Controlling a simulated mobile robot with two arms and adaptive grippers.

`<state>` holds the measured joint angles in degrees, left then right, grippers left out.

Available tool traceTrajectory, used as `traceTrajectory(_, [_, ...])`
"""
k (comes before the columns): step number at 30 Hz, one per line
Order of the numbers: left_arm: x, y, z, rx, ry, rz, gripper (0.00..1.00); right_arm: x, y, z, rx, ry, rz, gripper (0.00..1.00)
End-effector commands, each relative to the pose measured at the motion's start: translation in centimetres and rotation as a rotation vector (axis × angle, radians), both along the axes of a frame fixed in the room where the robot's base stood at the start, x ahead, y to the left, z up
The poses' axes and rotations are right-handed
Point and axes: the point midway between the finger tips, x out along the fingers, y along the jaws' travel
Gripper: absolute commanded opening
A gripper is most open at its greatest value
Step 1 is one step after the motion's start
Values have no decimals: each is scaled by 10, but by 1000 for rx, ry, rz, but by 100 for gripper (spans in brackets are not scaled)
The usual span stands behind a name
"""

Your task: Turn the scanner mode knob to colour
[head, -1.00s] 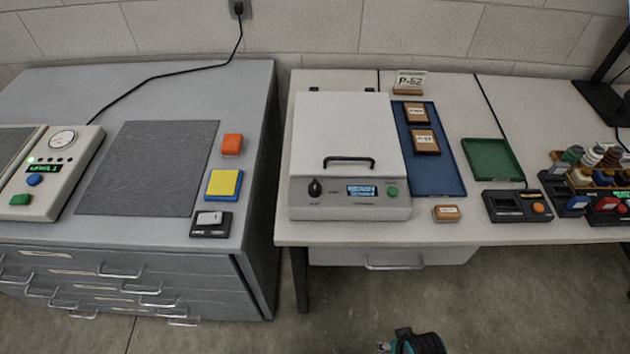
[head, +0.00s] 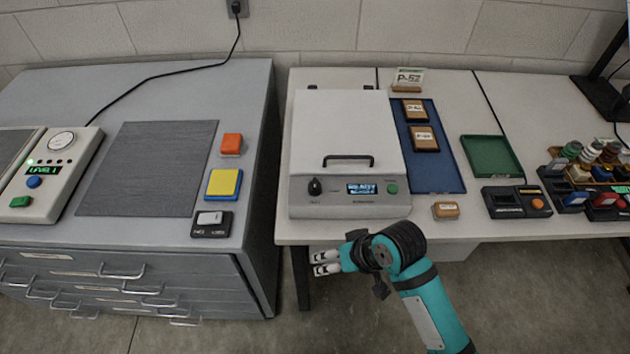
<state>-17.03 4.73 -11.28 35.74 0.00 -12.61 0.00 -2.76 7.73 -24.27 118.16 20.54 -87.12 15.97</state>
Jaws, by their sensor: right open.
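The scanner (head: 348,140) is a white and grey box with a closed lid and a black handle, on the light bench. Its black mode knob (head: 315,187) sits at the left of the front panel; its pointer setting is too small to read. A lit blue display (head: 366,189) and a green button (head: 391,188) are to the right of the knob. My right gripper (head: 318,263) is open and empty, in front of the bench edge, below the knob and apart from it. Its fingers point left. My left gripper is not in view.
A blue tray (head: 451,176) with two framed items, a small wooden block (head: 446,210) and a green tray (head: 516,170) lie right of the scanner. A grey drawer cabinet (head: 262,130) stands at the left, with a gap before the bench. The bench's front edge is near my gripper.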

Motion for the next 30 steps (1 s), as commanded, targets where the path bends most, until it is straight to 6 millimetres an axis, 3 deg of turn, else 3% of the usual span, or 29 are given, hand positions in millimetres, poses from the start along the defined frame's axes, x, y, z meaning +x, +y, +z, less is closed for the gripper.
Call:
traceTrajectory(7, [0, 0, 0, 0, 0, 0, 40, 44, 74, 56, 68, 61, 129, 53])
traceTrajectory(12, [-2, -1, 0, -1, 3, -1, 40, 71, 102, 104, -20, 162, 180, 53])
traceTrajectory(17, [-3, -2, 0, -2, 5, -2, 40, 101, 93, 152, -181, 243, 103, 53])
traceTrajectory(24, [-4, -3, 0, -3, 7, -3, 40, 140, 56, 224, -352, 303, -133, 53])
traceTrajectory(30, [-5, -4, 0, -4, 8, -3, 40, 150, 42, 249, -392, 317, -231, 53])
